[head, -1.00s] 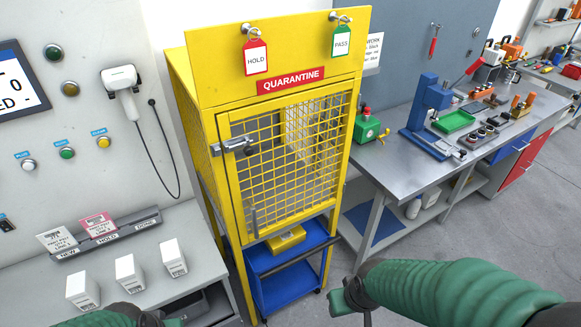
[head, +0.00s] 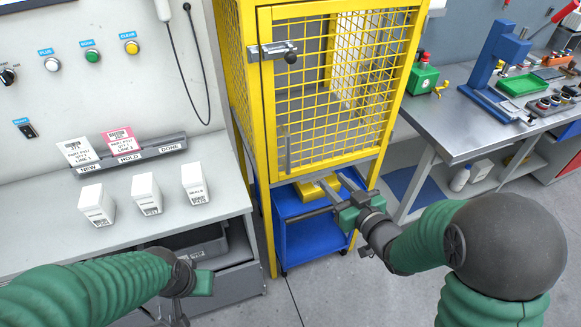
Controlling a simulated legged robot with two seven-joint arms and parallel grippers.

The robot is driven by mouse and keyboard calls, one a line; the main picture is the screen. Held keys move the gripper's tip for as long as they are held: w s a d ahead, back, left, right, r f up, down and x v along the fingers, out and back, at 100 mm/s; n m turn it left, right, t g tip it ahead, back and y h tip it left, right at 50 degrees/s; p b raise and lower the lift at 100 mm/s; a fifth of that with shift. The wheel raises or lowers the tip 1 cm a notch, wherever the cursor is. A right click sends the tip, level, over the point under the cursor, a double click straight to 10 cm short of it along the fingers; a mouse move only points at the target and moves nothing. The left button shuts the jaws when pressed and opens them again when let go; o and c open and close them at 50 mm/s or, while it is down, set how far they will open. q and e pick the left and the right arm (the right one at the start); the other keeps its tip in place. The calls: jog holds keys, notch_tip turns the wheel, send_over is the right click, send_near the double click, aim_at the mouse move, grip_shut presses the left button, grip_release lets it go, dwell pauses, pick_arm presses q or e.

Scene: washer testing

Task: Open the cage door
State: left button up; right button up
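The yellow mesh cage door (head: 345,90) sits closed in the frame of the yellow cage. A metal slide latch (head: 272,50) with a dark round knob (head: 291,57) crosses its upper left edge. A grey vertical handle (head: 288,148) is at its lower left. My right gripper (head: 336,184) is below the door's bottom edge, in front of the blue cart. Its two fingers are spread and point up toward the cage, with nothing visible between them. My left gripper (head: 180,300) is low at left, apart from the cage; its fingers are partly hidden.
A blue cart (head: 300,240) with a yellow item on top stands under the cage. At left, a grey bench (head: 50,215) holds white boxes and a label rack. At right is a metal workbench (head: 450,125) with a green device and blue press. Floor in front is clear.

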jog(key=w+a+n+y, duration=0.1)
jog(key=w+a+y, duration=0.2)
jog(key=w+a, duration=0.8)
jog(key=shift+w+a+r+t, duration=0.25)
jog(key=shift+w+r+t, duration=0.2)
jog(key=shift+w, duration=0.8)
jog(key=shift+c, duration=0.2)
grip_shut()
